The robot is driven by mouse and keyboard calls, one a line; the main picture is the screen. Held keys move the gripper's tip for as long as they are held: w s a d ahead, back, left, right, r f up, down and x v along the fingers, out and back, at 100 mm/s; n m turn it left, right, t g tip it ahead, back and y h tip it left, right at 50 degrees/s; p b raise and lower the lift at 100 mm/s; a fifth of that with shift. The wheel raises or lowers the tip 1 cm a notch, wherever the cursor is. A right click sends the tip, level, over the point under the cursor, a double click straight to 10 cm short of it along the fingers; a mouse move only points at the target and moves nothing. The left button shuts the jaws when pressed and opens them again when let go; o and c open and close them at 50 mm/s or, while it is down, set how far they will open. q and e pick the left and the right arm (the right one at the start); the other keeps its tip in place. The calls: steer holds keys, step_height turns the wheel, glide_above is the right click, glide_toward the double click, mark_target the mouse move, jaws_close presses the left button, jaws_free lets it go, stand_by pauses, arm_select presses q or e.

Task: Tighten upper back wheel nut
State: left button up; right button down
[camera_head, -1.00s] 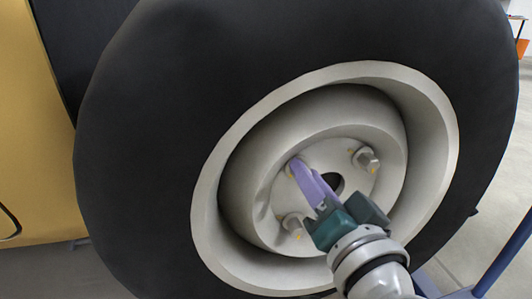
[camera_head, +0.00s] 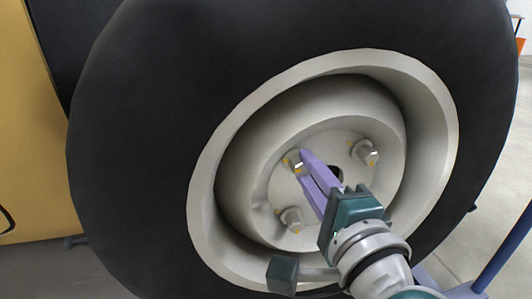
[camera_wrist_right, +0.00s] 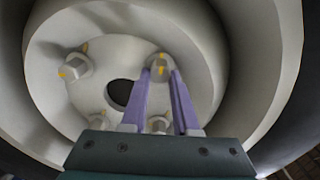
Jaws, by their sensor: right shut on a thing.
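The wheel's pale rim (camera_head: 437,110) and hub fill the middle of the head view. The upper left wheel nut (camera_head: 297,166) sits on the hub, with yellow marks. My right gripper (camera_head: 305,164) reaches in from the lower right, its purple fingers shut on this nut. In the right wrist view the nut (camera_wrist_right: 158,66) shows between the two fingertips (camera_wrist_right: 160,75), still at the hub face. A second nut (camera_head: 368,152) is at the upper right of the hub and a third (camera_head: 291,219) at the lower left. My left gripper is not in view.
A large black tire (camera_head: 135,130) surrounds the rim, whose deep wall encloses my fingers. The hub's dark centre hole (camera_wrist_right: 120,93) lies beside the fingers. A yellow body panel (camera_head: 30,130) stands at left, a blue bar (camera_head: 505,255) at lower right.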

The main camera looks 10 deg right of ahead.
steer(key=m+b, duration=0.1)
steer(key=m, duration=0.3)
steer(key=shift+f+m, duration=0.15)
steer(key=shift+m, duration=0.75)
steer(key=c, duration=0.7)
jaws_free()
steer(key=shift+o, duration=0.2)
